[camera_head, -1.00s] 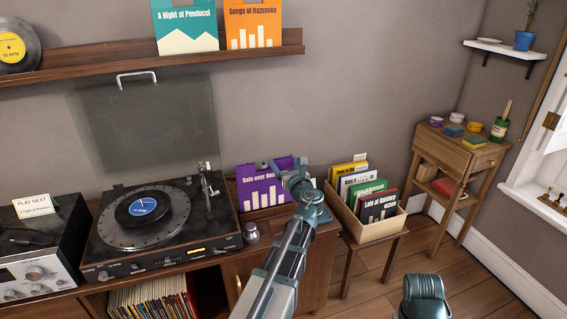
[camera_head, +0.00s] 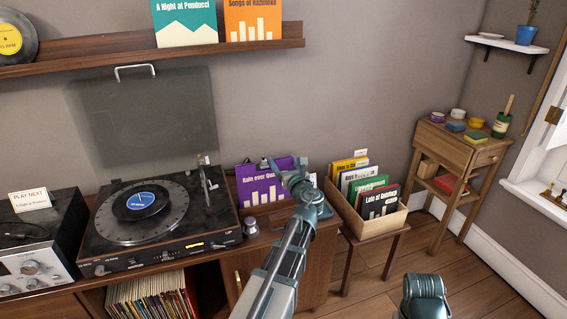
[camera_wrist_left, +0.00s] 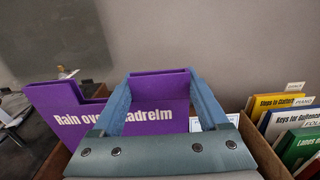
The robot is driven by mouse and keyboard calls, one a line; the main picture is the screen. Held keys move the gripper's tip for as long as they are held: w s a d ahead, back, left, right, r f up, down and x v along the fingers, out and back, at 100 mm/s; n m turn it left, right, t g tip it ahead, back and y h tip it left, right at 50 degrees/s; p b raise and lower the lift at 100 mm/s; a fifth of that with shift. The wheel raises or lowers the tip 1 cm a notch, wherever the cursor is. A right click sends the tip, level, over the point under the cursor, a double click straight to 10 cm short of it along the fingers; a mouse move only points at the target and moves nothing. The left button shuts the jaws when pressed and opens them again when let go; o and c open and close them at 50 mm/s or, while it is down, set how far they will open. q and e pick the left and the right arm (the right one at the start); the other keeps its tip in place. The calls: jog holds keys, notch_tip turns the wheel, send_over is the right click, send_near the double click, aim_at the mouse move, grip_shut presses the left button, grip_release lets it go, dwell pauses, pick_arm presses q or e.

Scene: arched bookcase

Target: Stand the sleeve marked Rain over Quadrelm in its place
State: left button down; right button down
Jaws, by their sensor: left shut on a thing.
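The purple sleeve marked Rain over Quadrelm (camera_head: 257,185) is upright at the right end of the cabinet top, right of the turntable. My left gripper (camera_head: 285,165) is at its upper right part, shut on it. In the left wrist view the sleeve (camera_wrist_left: 62,118) shows its title, and the left gripper's fingers (camera_wrist_left: 160,84) span its upper edge. The gripper body hides the sleeve's lower part there, so I cannot tell whether its bottom touches the cabinet.
The turntable (camera_head: 145,255) with its raised lid is close on the left, with a small knob-like object (camera_head: 251,228) between. A wooden crate (camera_head: 377,227) of upright sleeves with divider cards stands at right.

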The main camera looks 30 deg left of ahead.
pick_arm(q)
jog(key=shift+f+b, duration=0.3)
jog(key=shift+f, duration=0.1)
grip_release()
jog(key=v, duration=1.3)
jog(key=shift+s+d, duration=0.25)
jog(key=shift+s, duration=0.05)
